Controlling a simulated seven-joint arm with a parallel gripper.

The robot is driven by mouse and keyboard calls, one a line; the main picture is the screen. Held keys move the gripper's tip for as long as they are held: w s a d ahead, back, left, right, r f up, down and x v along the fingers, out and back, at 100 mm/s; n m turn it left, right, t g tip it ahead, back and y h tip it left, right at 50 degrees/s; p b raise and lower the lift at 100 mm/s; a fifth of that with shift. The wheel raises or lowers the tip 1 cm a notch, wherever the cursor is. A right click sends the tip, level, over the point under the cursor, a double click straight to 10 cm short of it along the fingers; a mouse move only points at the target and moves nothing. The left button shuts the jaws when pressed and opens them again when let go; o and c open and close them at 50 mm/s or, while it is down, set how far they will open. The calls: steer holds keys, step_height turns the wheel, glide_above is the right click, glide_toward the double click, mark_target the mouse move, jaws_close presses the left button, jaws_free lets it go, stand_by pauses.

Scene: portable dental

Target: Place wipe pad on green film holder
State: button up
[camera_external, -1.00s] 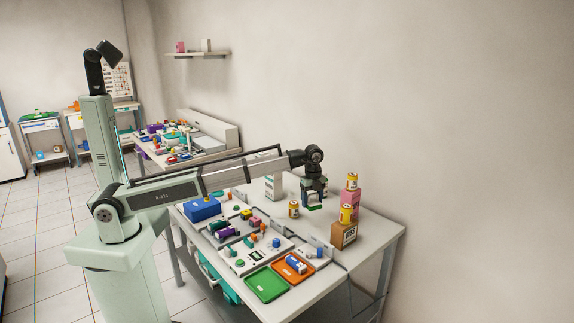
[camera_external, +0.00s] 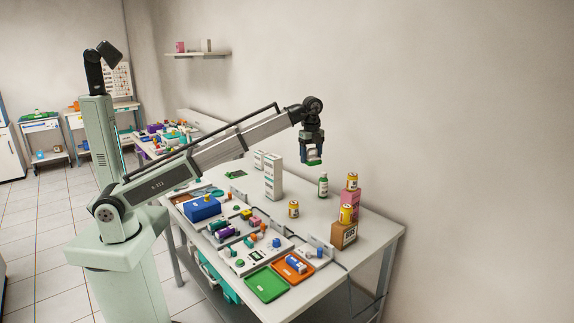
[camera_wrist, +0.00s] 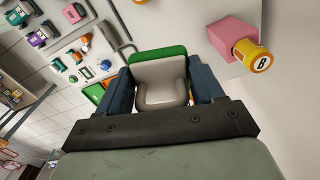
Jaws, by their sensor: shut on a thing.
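My gripper (camera_external: 312,160) is raised above the far side of the table, clear of the tabletop. It is shut on a pale grey piece with a green edge, which looks like the wipe pad (camera_external: 314,163). In the wrist view the wipe pad (camera_wrist: 160,78) sits between the two dark blue fingers. A flat dark green piece (camera_external: 236,174) lies on the table at the back left and may be the green film holder; it is too small to be sure. A plain green tray (camera_external: 266,284) also lies at the front edge.
Yellow cans stand on a pink box (camera_external: 349,200) and a brown box (camera_external: 343,235) at right. A blue box (camera_external: 202,208) and an orange tray (camera_external: 292,268) are nearer.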

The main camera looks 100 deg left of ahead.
steer(key=s+a+n, duration=0.3)
steer(key=s+a, duration=0.1)
steer(key=a, duration=0.4)
steer(key=s+a+n, duration=0.2)
steer(key=s+a, duration=0.1)
steer(key=a, duration=0.5)
steer(key=n, duration=1.5)
glide_above(235, 174)
steer(key=shift+d+f, duration=0.1)
steer(key=shift+f, duration=13.9)
steer(key=shift+f, duration=0.1)
steer(key=o, duration=1)
